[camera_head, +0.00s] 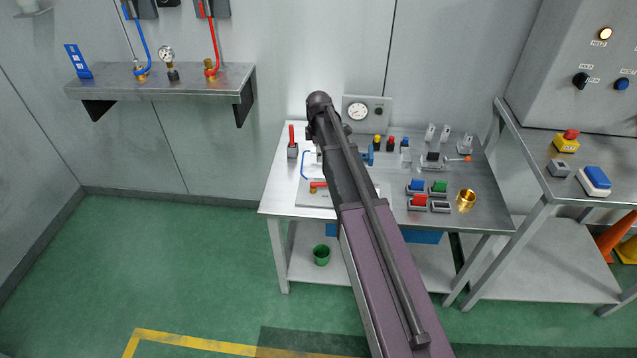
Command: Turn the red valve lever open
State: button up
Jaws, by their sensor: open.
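A short red valve lever (319,184) lies about level on a small brass valve body (312,190), on a pale plate (312,199) at the left front of the metal table (277,196). My dark arm crosses just to the right of the lever and covers part of the plate. My gripper does not show; the arm's rounded dark end in view looks like a joint.
An upright red lever (291,136) stands on a grey block at the table's back left. A gauge box (383,110), coloured buttons, switches and a brass cup (466,200) stand right of my arm. A wall shelf (160,82) carries red and blue pipes. Green floor left is clear.

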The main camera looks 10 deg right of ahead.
aim_at(319, 183)
jog(key=shift+f+b, duration=6.6)
jog(key=shift+f, duration=0.1)
grip_shut()
